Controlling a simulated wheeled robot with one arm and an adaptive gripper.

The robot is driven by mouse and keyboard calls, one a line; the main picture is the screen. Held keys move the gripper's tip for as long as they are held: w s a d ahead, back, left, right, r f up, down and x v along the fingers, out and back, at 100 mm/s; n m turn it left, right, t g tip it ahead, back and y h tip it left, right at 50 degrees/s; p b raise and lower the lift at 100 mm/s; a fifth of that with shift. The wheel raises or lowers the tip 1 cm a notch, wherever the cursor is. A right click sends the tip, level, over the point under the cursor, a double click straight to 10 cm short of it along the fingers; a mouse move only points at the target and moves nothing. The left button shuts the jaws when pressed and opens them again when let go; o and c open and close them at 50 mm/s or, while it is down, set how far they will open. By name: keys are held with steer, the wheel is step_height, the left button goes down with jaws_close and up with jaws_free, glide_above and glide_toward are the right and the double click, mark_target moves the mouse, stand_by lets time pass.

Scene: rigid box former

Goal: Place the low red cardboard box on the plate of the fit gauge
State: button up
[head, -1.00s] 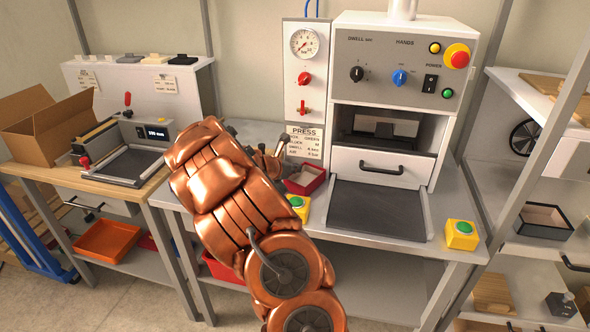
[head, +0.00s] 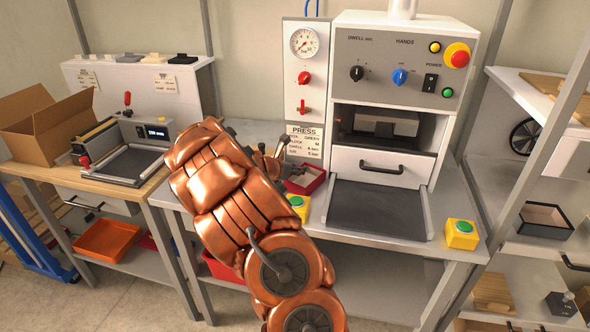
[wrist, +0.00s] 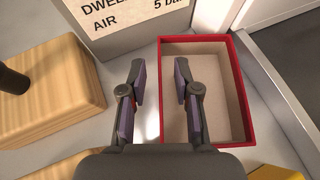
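The press (head: 400,75) stands behind and right of the box. Yellow button boxes (head: 462,234) flank its dark bed (head: 376,209). A wooden block (wrist: 55,90) is left of my fingers.

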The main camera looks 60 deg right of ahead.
steer(key=v, duration=1.2)
steer(key=shift+b, duration=0.4)
steer(key=shift+r, duration=0.1)
